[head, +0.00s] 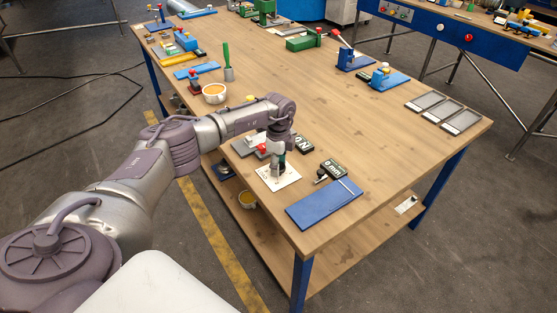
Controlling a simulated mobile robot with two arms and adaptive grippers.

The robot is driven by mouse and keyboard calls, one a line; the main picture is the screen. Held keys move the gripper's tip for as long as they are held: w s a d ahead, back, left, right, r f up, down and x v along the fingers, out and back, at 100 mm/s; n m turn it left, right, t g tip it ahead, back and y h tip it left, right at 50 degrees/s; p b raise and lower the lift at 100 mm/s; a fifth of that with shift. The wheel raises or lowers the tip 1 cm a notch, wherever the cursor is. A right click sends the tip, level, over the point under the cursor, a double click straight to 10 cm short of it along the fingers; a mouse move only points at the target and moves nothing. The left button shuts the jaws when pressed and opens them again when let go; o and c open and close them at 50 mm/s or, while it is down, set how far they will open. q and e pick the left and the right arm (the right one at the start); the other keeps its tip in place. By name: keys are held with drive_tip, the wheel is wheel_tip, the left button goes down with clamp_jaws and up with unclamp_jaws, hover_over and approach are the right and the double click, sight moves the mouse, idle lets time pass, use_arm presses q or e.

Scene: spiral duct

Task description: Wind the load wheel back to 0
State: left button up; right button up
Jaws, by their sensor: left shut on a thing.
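My left gripper (281,160) points down over a white dial plate (291,179) near the front edge of the wooden table. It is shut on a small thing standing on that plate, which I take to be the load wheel. The fingers and wrist hide most of the wheel, and the dial's marks are too small to read. My right gripper is not in view.
A red knob (262,149) on a grey base stands just left of the gripper. Black labelled blocks (331,170) and a blue plate (324,204) lie to the right. A cup (214,93) stands farther back. The table's middle (330,110) is clear.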

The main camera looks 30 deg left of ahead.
use_arm(q)
drive_tip(key=shift+w+a+r+n+p, duration=0.1)
drive_tip(key=shift+r+n+p, duration=0.1)
drive_tip(key=shift+n+p, duration=0.6)
drive_tip(key=shift+n, duration=0.3)
drive_tip(key=o, duration=0.9)
drive_tip(key=shift+o, duration=1.3)
drive_tip(key=shift+f, duration=0.15)
wheel_tip(320, 180, up, 12)
